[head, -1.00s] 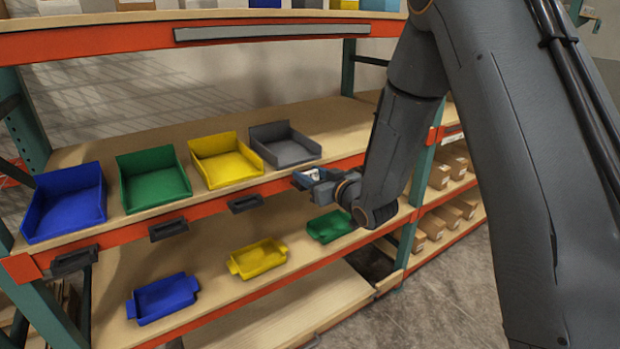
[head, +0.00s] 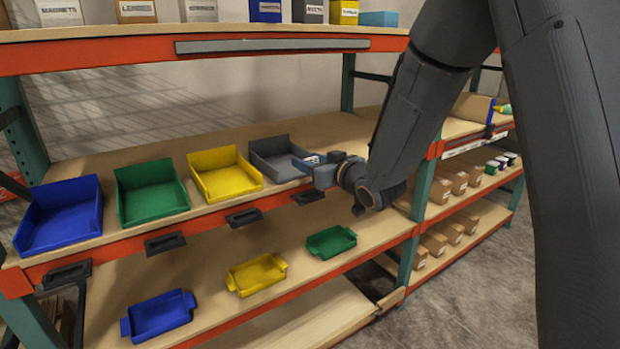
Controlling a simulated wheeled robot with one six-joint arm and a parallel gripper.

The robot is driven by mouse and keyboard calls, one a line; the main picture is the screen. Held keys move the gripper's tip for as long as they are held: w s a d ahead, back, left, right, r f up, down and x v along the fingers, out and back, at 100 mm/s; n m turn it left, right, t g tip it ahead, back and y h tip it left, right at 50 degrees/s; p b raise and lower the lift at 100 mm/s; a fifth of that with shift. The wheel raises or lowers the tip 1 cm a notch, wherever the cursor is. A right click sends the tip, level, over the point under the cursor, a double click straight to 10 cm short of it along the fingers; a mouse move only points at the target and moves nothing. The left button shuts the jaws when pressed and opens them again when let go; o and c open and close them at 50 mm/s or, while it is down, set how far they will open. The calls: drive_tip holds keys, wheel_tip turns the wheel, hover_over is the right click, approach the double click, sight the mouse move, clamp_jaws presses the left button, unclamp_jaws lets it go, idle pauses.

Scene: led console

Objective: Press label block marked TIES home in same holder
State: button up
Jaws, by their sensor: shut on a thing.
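My gripper (head: 306,166) is shut on a small pale label block (head: 314,158), at the front right of the grey bin (head: 278,158). Only a little of the block shows, and its lettering cannot be read. Below the gripper, on the orange shelf edge, is a dark label holder (head: 308,197); the block appears above it and apart from it. More dark holders sit along the same edge, under the yellow bin (head: 243,218), the green bin (head: 165,244) and the blue bin (head: 66,276). No lettering shows on the holders.
On the shelf below stand a blue tray (head: 160,317), a yellow tray (head: 257,275) and a green tray (head: 331,242). Labelled boxes line the top shelf. A green post (head: 420,200) stands right of the gripper, with cartons (head: 440,190) beyond.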

drive_tip(key=shift+r, duration=0.7)
drive_tip(key=f+t+y+b, duration=0.1)
drive_tip(key=b, duration=0.1)
drive_tip(key=shift+t+b, duration=0.3)
drive_tip(key=shift+b, duration=0.1)
drive_tip(key=shift+s+d+t+y+b, duration=0.1)
drive_tip(key=shift+d+t+y+b, duration=0.05)
drive_tip(key=shift+t+y+b, duration=0.3)
drive_tip(key=shift+f+b, duration=1.95)
drive_tip(key=shift+f, duration=1.2)
drive_tip(key=shift+f+b, duration=0.95)
drive_tip(key=shift+f, duration=0.4)
drive_tip(key=o, duration=1.2)
drive_tip(key=shift+s, duration=0.1)
drive_tip(key=shift+s+f, duration=0.1)
